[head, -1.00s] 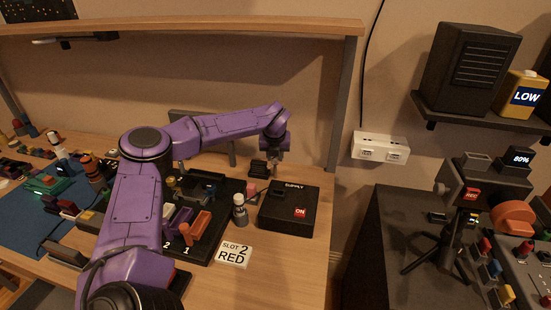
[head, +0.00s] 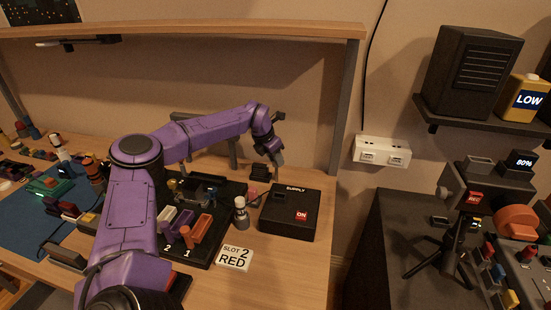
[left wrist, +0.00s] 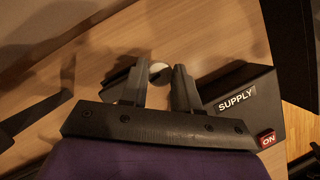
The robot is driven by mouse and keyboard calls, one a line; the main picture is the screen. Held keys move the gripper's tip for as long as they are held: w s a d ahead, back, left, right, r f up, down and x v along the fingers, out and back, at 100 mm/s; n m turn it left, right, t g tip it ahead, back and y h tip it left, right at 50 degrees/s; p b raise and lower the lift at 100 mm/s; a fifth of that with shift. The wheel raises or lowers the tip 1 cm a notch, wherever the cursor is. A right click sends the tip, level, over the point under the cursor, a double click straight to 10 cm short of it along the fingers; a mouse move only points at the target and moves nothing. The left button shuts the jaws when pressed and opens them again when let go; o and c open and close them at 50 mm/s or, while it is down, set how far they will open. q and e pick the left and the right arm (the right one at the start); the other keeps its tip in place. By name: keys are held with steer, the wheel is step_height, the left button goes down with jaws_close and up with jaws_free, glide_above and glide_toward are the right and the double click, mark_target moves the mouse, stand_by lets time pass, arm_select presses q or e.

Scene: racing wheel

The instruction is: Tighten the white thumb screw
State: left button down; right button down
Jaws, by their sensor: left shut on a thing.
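My left gripper (head: 279,163) reaches down behind the supply box, beside a small black block (head: 258,171). In the left wrist view its two fingers (left wrist: 160,82) stand a little apart, with a round white top, which I take for the white thumb screw (left wrist: 158,70), between their tips. The gripper is shut on it. The screw is hidden in the head view, and its threads and seat do not show. My right gripper is not in view.
The black supply box (head: 290,213) with a red ON button stands close by, and also shows in the left wrist view (left wrist: 240,100).

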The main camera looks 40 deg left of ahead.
arm_select(q)
steer(key=shift+m+h, duration=0.3)
steer(key=shift+m, duration=0.3)
steer(key=c, duration=0.8)
jaws_free()
steer(key=b+v, duration=0.1)
steer(key=v, duration=0.9)
steer(key=shift+a+r, duration=0.1)
steer(key=shift+r, duration=0.2)
steer(key=shift+f, duration=0.1)
